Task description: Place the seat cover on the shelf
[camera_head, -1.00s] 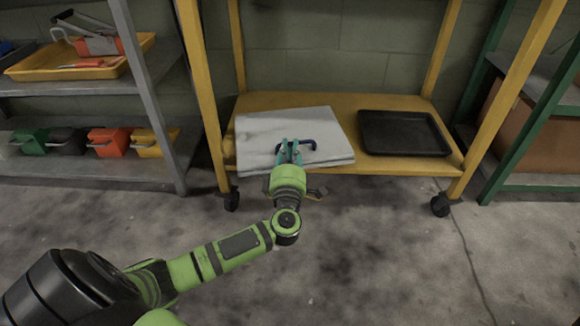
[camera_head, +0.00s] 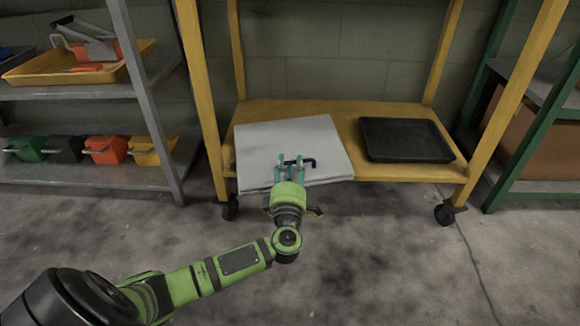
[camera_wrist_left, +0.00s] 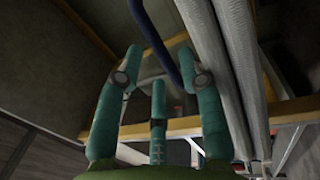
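The seat cover (camera_head: 275,138) is a flat, pale grey folded pad. It lies on the left part of the yellow rack's lower shelf (camera_head: 348,108), its front edge slightly over the shelf's front edge. A dark blue handle (camera_head: 308,163) shows at its front; in the left wrist view the handle (camera_wrist_left: 158,42) runs beside the pad's pale layered edges (camera_wrist_left: 240,60). My left gripper (camera_head: 290,160) is at the handle with its teal fingers spread. The fingers (camera_wrist_left: 158,60) are apart around the handle and do not appear to clamp it. My right gripper is not seen.
A black tray (camera_head: 405,140) lies on the same shelf, right of the seat cover. Yellow posts frame the shelf. A grey rack on the left holds a yellow tray (camera_head: 30,72) and several coloured bins. A green rack (camera_head: 520,150) stands right. The floor in front is clear.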

